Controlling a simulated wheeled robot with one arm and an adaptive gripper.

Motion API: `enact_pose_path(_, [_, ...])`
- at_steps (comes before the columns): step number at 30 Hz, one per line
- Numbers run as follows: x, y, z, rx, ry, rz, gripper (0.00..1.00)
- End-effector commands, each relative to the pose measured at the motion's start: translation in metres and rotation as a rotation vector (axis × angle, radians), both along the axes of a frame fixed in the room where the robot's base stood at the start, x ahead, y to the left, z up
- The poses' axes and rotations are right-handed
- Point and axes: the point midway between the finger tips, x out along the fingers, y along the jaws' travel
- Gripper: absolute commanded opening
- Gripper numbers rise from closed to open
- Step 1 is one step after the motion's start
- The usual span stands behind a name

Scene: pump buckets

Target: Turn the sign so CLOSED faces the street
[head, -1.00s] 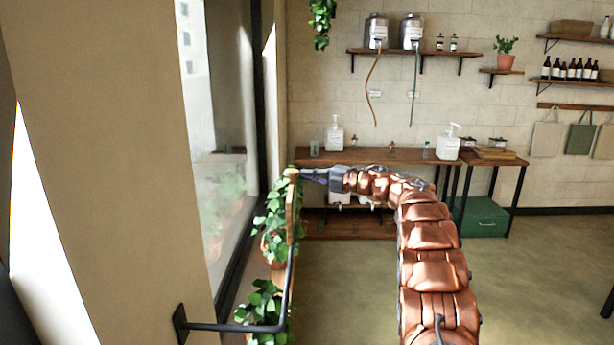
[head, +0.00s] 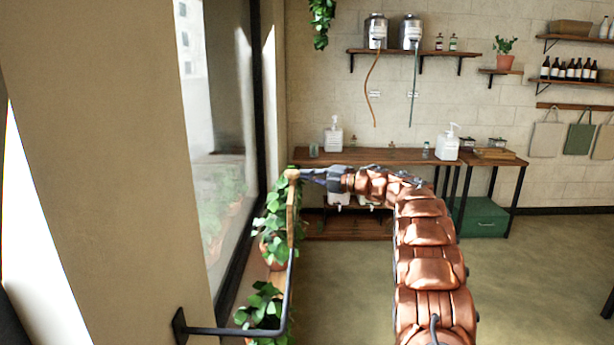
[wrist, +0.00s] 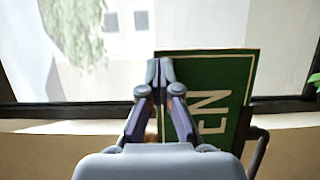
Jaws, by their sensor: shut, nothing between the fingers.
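The sign (head: 291,212) shows nearly edge-on in the head view, as a narrow wooden strip by the window at the end of a black bracket. In the wrist view the sign (wrist: 222,80) is a dark green board with a pale border. The pale letters "EN" show on it, turned sideways; the rest of the word is hidden behind my gripper. My gripper (wrist: 160,66) is shut and empty, its fingertips overlapping the board's left edge in that view. In the head view my gripper (head: 308,176) is at the sign's top end. I cannot tell whether they touch.
The black bracket (head: 235,331) juts from the wall at the lower left. Potted plants (head: 262,305) stand on a ledge beside the window (head: 222,150), close to the sign. A wooden table (head: 390,156) with bottles stands at the back. The floor (head: 530,275) at right is clear.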

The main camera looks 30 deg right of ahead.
Motion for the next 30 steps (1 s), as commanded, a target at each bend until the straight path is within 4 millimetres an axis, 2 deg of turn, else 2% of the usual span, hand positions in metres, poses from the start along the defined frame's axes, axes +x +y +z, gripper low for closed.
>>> enact_pose_path(7, [0.0, 0.003, 0.001, -0.001, -0.001, 0.005, 0.0])
enact_pose_path(11, [-0.006, -0.003, 0.0, -0.001, 0.0, 0.003, 0.0])
enact_pose_path(24, [-0.072, -0.051, 0.0, 0.001, -0.002, -0.004, 0.0])
enact_pose_path(30, [-0.093, -0.065, -0.001, 0.001, 0.001, -0.004, 0.0])
